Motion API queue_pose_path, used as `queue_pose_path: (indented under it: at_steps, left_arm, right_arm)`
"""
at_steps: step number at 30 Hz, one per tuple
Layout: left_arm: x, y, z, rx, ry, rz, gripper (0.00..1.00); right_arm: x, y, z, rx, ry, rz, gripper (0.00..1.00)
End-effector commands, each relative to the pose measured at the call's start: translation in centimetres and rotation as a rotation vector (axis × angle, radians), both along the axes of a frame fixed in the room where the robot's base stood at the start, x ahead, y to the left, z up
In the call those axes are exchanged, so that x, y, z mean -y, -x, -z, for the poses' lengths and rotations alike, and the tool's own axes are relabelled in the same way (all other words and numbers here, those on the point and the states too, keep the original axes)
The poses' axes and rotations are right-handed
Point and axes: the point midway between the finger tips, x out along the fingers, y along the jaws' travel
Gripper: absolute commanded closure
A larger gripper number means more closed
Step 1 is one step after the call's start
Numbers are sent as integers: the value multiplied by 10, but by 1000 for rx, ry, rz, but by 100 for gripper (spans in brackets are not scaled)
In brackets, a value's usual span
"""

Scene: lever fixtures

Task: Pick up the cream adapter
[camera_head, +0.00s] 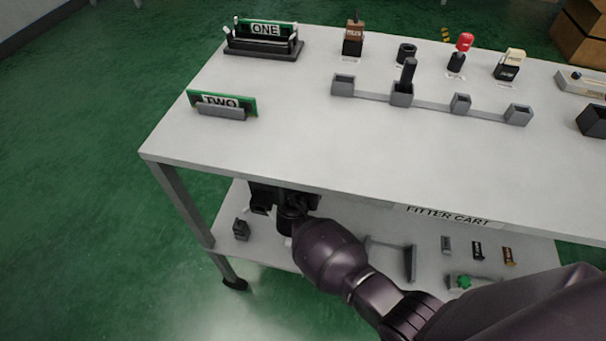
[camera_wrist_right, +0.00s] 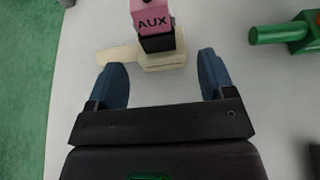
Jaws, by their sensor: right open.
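A cream piece (camera_wrist_right: 165,62), which looks like the cream adapter, lies on a white surface in the right wrist view, with a narrow arm reaching left. A black block with a pink top marked AUX (camera_wrist_right: 152,20) stands at it; I cannot tell whether they are joined. My right gripper (camera_wrist_right: 160,66) is open, its blue fingers on either side of the cream piece with gaps. In the head view my right arm reaches to the cart's lower shelf, and its gripper (camera_head: 283,200) is partly hidden under the table top; the cream piece is not clear there. My left gripper is not in view.
A green part with a rod (camera_wrist_right: 285,34) lies to the right. The table top (camera_head: 300,150) overhangs the lower shelf (camera_head: 435,268). A dark grey block (camera_head: 241,229) stands near the shelf's left end. A cream-topped black block (camera_head: 511,63) stands on top.

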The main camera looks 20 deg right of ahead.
Motion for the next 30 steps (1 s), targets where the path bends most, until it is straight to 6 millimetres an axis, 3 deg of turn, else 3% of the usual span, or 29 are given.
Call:
queue_pose_path:
  at_steps: [13, 25, 30]
  left_arm:
    - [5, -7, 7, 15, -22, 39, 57]
    - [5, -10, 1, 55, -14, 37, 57]
    - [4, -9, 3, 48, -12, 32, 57]
  right_arm:
    - [20, -33, 24, -7, -2, 1, 24]
    - [27, -45, 20, 2, -2, 1, 24]
    - [27, -45, 21, 2, -2, 1, 50]
